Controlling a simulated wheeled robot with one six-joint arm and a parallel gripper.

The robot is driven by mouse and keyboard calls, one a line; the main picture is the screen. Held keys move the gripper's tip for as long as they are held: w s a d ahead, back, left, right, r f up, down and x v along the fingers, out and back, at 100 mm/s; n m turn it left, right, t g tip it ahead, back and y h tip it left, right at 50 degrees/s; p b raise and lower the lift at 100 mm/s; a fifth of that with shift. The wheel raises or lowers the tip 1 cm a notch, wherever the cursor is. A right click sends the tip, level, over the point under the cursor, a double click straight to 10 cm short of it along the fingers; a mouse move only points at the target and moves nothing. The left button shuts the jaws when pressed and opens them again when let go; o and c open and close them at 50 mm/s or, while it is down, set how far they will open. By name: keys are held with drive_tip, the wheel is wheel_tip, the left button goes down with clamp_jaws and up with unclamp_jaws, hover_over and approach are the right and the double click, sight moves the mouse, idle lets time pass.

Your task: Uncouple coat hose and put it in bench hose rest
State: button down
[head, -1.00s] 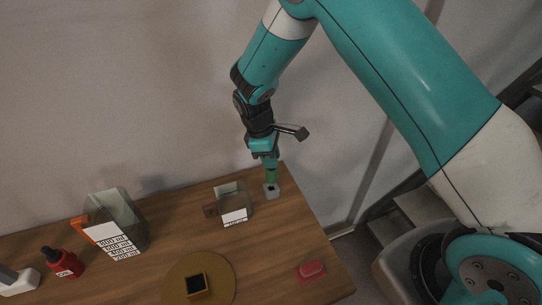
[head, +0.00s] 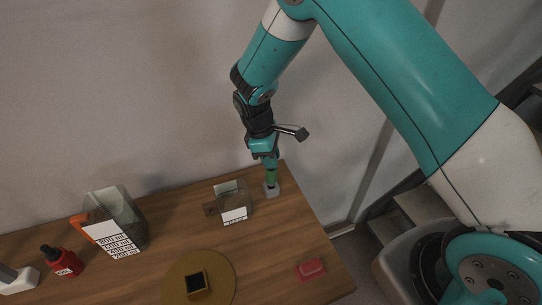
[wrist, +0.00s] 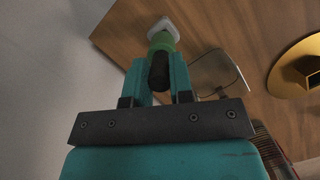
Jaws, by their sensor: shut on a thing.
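The coat hose end is a green piece with a black part (wrist: 160,70); in the head view its green body (head: 271,176) shows under my gripper. My gripper (head: 267,157) points down at the bench's back right corner, and its fingers (wrist: 158,75) are shut on the hose end. Below the green piece is a small light-grey block (head: 272,189), which I take to be the bench hose rest; it also shows in the wrist view (wrist: 163,27). The green end reaches down to the block. I cannot tell how deep it sits in it.
A clear jug (head: 234,204) stands just left of the block. Farther left are a larger graduated jug (head: 118,222) and a red bottle (head: 63,262). A round brown mat (head: 222,276) with a small square box (head: 197,284) and a red item (head: 310,269) lie in front.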

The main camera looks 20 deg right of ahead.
drive_tip(key=shift+a+b+x, duration=0.25)
drive_tip(key=shift+b+x, duration=0.5)
drive_tip(key=shift+x, duration=0.55)
drive_tip(key=c, duration=0.9)
unclamp_jaws()
drive_tip(key=shift+w, duration=0.15)
drive_tip(key=b+v, duration=0.3)
drive_tip(key=v, duration=1.3)
drive_tip(key=s+r+m+t+y, duration=0.1)
drive_tip(key=s+r+m+y, duration=0.1)
drive_tip(key=s+r, duration=0.65)
drive_tip(key=s+m+y, duration=0.1)
drive_tip(key=s, duration=0.5)
drive_tip(key=s+y, duration=0.2)
drive_tip(key=s, duration=0.5)
drive_tip(key=s+a+m+y, duration=0.1)
drive_tip(key=s, duration=0.5)
drive_tip(key=shift+s+a+f+m+y, duration=0.1)
drive_tip(key=shift+s+f+m+y, duration=0.05)
drive_tip(key=shift+m+y, duration=0.15)
